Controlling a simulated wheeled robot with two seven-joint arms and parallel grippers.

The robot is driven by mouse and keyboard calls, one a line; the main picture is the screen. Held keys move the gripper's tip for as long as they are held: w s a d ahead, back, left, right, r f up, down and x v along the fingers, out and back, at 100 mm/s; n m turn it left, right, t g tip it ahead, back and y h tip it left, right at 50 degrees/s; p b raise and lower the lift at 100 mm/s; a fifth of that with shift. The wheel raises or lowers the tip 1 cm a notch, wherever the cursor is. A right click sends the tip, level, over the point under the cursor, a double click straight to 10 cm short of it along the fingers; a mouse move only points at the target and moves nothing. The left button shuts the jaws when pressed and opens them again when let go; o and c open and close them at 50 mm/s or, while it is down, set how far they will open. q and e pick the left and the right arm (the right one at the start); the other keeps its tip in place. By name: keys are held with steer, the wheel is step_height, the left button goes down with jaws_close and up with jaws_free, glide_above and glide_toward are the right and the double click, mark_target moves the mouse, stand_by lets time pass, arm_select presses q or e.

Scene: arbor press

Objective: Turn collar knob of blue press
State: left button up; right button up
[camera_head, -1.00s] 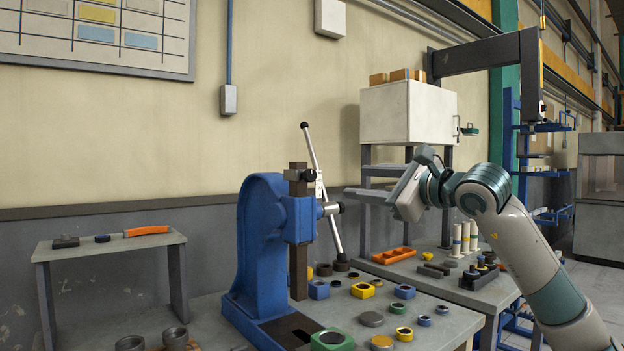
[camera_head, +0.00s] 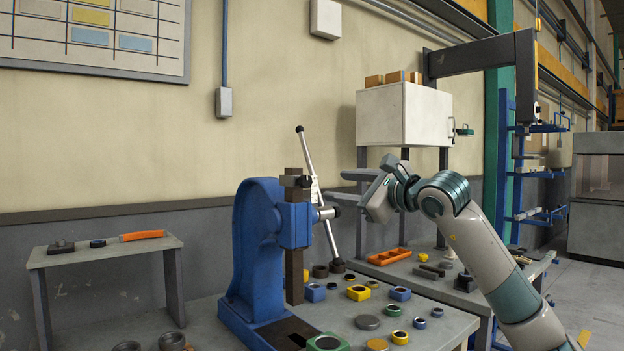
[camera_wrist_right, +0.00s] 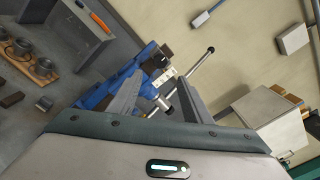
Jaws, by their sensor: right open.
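The blue press (camera_head: 258,240) stands on the bench in the head view, with a dark vertical ram (camera_head: 296,270). My right gripper (camera_head: 350,188) is open and empty, just right of the lever and slightly above the knob. In the right wrist view the collar and knob (camera_wrist_right: 164,105) show between its spread fingers (camera_wrist_right: 158,88); I see no clear contact. My left gripper is not in view.
Several coloured blocks and rings, such as a yellow one (camera_head: 358,293), lie on the bench right of the press. A white cabinet (camera_head: 403,113) on a rack and an orange tray (camera_head: 389,256) are behind my right arm. A small side table (camera_head: 105,248) stands left.

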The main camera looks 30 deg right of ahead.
mark_target(308, 183)
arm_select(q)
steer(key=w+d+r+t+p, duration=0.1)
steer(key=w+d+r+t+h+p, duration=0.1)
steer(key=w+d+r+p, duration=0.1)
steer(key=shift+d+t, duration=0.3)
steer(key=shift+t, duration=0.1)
arm_select(e)
steer(key=w, duration=0.7)
steer(key=w+a, duration=0.1)
steer(key=w, duration=0.3)
steer(key=shift+w, duration=0.15)
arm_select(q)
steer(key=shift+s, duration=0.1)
arm_select(e)
steer(key=c, duration=1.1)
